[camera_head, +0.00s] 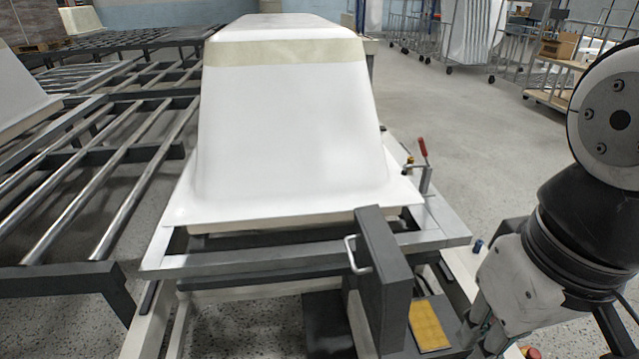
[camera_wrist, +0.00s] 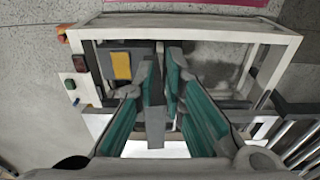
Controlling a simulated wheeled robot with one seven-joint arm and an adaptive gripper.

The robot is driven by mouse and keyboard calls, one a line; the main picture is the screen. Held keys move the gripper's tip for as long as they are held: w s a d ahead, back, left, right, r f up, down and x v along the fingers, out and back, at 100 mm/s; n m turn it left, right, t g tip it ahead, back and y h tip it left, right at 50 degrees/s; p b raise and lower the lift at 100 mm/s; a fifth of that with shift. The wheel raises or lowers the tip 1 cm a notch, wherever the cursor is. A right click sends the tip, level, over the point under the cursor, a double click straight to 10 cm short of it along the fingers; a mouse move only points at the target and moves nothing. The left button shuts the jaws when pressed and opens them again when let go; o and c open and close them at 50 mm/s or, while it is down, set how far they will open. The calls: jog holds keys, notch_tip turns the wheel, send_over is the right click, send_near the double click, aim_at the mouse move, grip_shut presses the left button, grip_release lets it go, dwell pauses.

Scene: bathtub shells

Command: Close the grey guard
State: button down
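The grey guard (camera_head: 383,280) is a dark grey upright panel with a pale metal handle (camera_head: 356,255) on its left face. It stands swung out from the front of the frame, beside a yellow panel (camera_head: 430,323). In the wrist view the guard (camera_wrist: 154,112) shows nearly edge-on between the teal-padded fingers of my gripper (camera_wrist: 160,62). The fingers are spread apart. I cannot tell whether either finger touches the guard. The handle cannot be made out in the wrist view. In the head view my arm is at the right, and the fingertips are not clearly visible.
A white bathtub shell (camera_head: 290,130) rests upside down on the frame (camera_head: 300,262). A red-handled clamp (camera_head: 424,150) stands at its right. Roller rails (camera_head: 70,190) lie at the left. Buttons (camera_wrist: 75,75) sit beside the frame.

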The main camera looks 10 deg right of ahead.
jog(key=w+a+f+n+g+h+p, duration=0.1)
jog(key=w+a+n+h+p, duration=0.15)
jog(key=w+n, duration=0.7)
jog(key=w+a+n+h+p, duration=0.15)
jog(key=w+a+n, duration=0.25)
jog(key=w, duration=1)
jog(key=w+a+f+n+p, duration=0.1)
jog(key=w+a+f+n, duration=0.4)
jog(key=w+a+f, duration=0.15)
jog(key=b, duration=0.1)
send_near(353, 262)
jog(key=shift+m, duration=0.25)
jog(key=x, duration=0.5)
jog(key=shift+f, duration=0.15)
jog(key=shift+d, duration=0.75)
jog(key=shift+d, duration=0.1)
